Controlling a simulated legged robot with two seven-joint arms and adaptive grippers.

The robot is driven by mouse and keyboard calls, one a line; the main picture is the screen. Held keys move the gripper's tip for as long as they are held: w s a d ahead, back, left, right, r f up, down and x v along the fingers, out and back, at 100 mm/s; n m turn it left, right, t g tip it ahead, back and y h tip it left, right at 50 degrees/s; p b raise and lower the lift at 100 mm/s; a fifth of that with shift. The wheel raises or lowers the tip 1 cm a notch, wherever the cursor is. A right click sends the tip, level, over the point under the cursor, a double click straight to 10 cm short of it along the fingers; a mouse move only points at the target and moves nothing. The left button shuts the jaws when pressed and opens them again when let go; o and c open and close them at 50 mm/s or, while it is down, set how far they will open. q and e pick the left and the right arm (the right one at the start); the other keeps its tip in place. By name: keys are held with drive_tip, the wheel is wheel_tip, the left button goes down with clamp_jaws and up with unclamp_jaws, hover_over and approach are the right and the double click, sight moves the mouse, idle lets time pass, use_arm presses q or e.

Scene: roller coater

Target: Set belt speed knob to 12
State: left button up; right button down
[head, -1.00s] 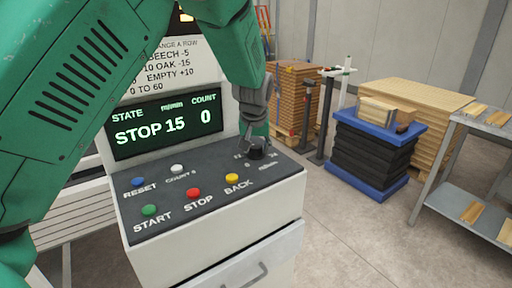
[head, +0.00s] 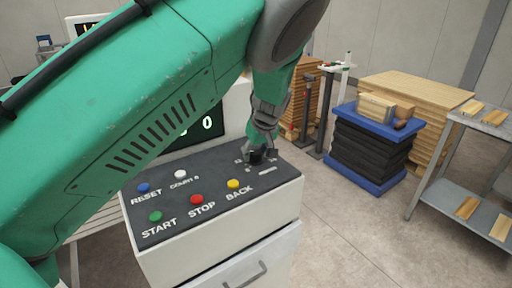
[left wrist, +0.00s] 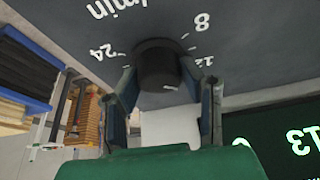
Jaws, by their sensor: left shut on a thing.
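The black belt speed knob (head: 256,157) stands at the right rear of the dark control panel (head: 215,179). My left gripper (head: 262,150) comes down from above and is shut on it. In the left wrist view the knob (left wrist: 158,62) sits between the two fingers of my gripper (left wrist: 160,80), with 8, 12 and 24 of its scale around it. The display (head: 207,126) is mostly behind my left arm, with a 0 showing. In the left wrist view large green characters on the display (left wrist: 285,140) are cut off, perhaps 13.
Blue (head: 143,188), white (head: 180,174), green (head: 155,217), red (head: 196,199) and yellow (head: 233,184) buttons are on the panel near my arm. A drawer handle (head: 246,275) is below.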

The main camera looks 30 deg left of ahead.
sight(257, 151)
use_arm(q)
drive_tip(key=shift+n+g+p, duration=0.3)
drive_tip(key=shift+n+g, duration=0.1)
drive_tip(key=shift+n, duration=0.8)
drive_tip(key=shift+d, duration=0.1)
drive_tip(key=o, duration=1.1)
drive_tip(key=shift+w+y, duration=0.1)
drive_tip(key=shift+y, duration=0.2)
drive_tip(key=shift+o, duration=0.2)
wheel_tip(257, 151, up, 10)
drive_tip(key=shift+f, duration=0.1)
